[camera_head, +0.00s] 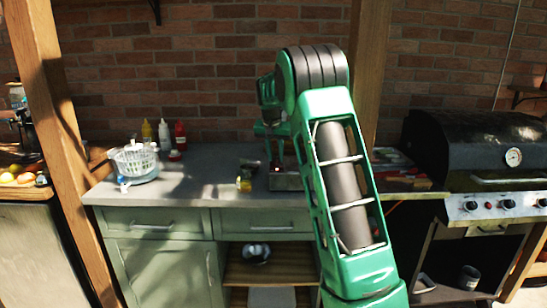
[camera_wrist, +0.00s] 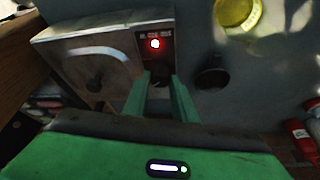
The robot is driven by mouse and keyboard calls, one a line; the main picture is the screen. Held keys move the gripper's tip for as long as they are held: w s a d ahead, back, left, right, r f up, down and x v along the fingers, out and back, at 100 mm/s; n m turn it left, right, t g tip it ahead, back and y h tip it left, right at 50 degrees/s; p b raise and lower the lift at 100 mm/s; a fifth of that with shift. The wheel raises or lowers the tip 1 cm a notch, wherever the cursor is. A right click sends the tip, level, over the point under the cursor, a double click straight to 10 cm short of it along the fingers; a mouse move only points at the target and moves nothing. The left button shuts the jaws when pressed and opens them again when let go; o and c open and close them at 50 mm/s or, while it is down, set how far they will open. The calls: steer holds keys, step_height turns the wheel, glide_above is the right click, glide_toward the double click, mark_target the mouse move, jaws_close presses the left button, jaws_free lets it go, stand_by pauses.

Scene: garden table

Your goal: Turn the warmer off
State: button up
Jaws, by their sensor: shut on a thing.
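The warmer (camera_wrist: 75,45) is a metal box on the counter; a red light (camera_wrist: 155,43) glows on its dark panel in the wrist view. Its metal side also shows in the head view (camera_head: 286,181), partly behind my arm. My gripper (camera_wrist: 160,80) has its two green fingers close together at the panel, just below the light. They are shut on a small dark control (camera_wrist: 160,72), mostly hidden between the fingertips.
A yellow-lidded jar (camera_wrist: 238,12) stands near the warmer. Red bottles (camera_wrist: 303,140) are at the right of the wrist view. A black grill (camera_head: 475,150) is at the right.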

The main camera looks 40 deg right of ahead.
steer(key=shift+r+n, duration=0.1)
steer(key=shift+n, duration=0.2)
steer(key=n, duration=0.2)
steer(key=n+t+y, duration=0.1)
steer(key=n, duration=0.1)
steer(key=shift+d+n+y, duration=0.15)
steer(key=shift+n+y, duration=0.15)
steer(key=n+y, duration=0.1)
steer(key=n, duration=0.2)
steer(key=n+y, duration=0.1)
steer(key=n, duration=0.2)
steer(key=shift+d+t, duration=0.1)
steer(key=shift+t, duration=0.3)
steer(key=shift+y, duration=0.3)
steer(key=o, duration=1)
steer(key=v, duration=1)
steer(key=shift+r, duration=0.3)
